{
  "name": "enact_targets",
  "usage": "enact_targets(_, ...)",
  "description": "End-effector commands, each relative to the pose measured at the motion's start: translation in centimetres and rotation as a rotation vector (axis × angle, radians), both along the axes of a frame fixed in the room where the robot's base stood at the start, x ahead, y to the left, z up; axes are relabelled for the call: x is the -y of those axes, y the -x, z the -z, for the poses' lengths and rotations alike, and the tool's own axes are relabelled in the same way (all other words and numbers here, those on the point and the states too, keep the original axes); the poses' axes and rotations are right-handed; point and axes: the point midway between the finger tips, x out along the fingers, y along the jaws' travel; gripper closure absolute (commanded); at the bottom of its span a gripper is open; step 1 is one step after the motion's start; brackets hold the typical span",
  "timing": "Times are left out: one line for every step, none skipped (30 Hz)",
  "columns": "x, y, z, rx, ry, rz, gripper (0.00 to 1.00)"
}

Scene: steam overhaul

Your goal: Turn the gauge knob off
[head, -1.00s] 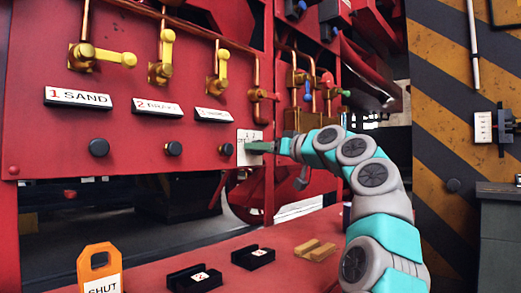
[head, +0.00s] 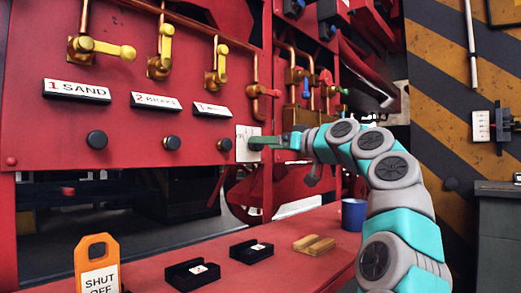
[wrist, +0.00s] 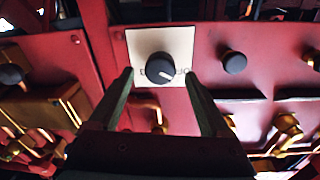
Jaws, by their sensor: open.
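In the wrist view, my gripper (wrist: 159,78) is open, with one finger on each side of the knob and gaps between. In the head view, my gripper (head: 262,142) reaches in from the right to the white plate (head: 242,132) and hides the knob there. I cannot tell whether the fingers touch the plate.
Black knobs (head: 97,140) and yellow-handled valves (head: 115,50) line the panel to the left. Copper pipes (head: 256,75) run just above the plate. On the red ledge stand an orange shut-off tag (head: 97,250), black holders (head: 192,273), a wooden block (head: 314,244) and a blue mug (head: 353,213).

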Motion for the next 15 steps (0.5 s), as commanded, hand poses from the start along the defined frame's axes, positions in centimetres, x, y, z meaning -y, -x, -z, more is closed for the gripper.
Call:
enact_targets(0.6, 0.6, 0.3, 0.001, -0.001, -0.001, 0.18)
enact_targets(0.9, 0.8, 0.4, 0.0, 0.0, -0.001, 0.18)
enact_targets(1.3, 1.1, 0.4, -0.001, 0.0, -0.001, 0.18)
enact_targets(1.6, 1.4, 0.4, -0.001, 0.0, -0.002, 0.18)
enact_targets(1.9, 1.7, 0.4, -0.001, 0.0, -0.002, 0.18)
enact_targets(2.2, 1.9, 0.4, -0.002, 0.001, -0.002, 0.18)
enact_targets(2.4, 2.1, 0.4, -0.002, 0.001, -0.002, 0.18)
enact_targets(2.6, 2.3, 0.4, -0.002, 0.001, -0.002, 0.18)
enact_targets(2.8, 2.4, 0.4, -0.003, 0.002, -0.003, 0.18)
enact_targets(2.9, 2.5, 0.4, -0.003, 0.002, -0.003, 0.18)
enact_targets(3.0, 2.6, 0.4, -0.003, 0.002, -0.003, 0.18)
enact_targets(3.1, 2.7, 0.5, -0.004, 0.003, -0.003, 0.18)
enact_targets(3.2, 2.8, 0.4, -0.004, 0.003, -0.003, 0.18)
enact_targets(3.3, 2.9, 0.4, -0.004, 0.003, -0.003, 0.18)
enact_targets(3.3, 2.9, 0.4, -0.004, 0.003, -0.003, 0.18)
